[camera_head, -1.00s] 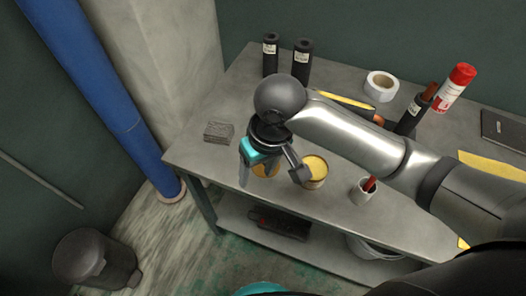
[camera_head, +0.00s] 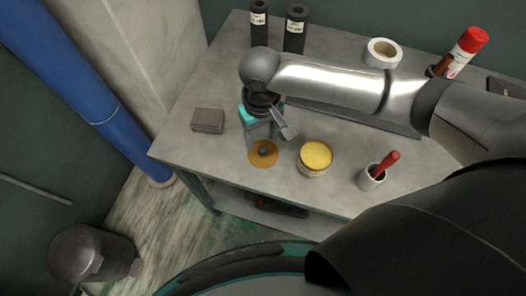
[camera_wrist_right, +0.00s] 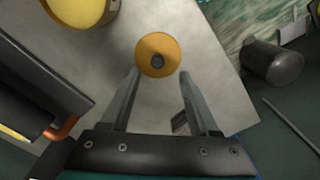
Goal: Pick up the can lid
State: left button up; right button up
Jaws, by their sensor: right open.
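The can lid is a flat orange disc with a small dark knob (camera_head: 263,161). It lies on the table near the front edge, left of an open-topped can with yellow contents (camera_head: 315,155). My right gripper (camera_head: 270,138) is open and empty, just behind the lid in the head view. In the right wrist view the lid (camera_wrist_right: 155,43) lies just beyond and between the two spread fingertips (camera_wrist_right: 159,74), with nothing between the fingers. The can (camera_wrist_right: 84,8) shows at the upper left there. My left gripper is not in view.
A grey block (camera_head: 208,121) sits at the table's left. A white cup with a red-handled tool (camera_head: 372,178) stands right of the can. Black bottles (camera_head: 295,30), a tape roll (camera_head: 384,52) and a red-capped spray can (camera_head: 464,50) are at the back.

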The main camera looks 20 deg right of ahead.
aim_at(263, 149)
jog(key=shift+d+f+b, duration=0.2)
jog(key=shift+f+b, duration=0.35)
jog(key=shift+f, duration=2.2)
jog(key=shift+c, duration=0.3)
grip_shut()
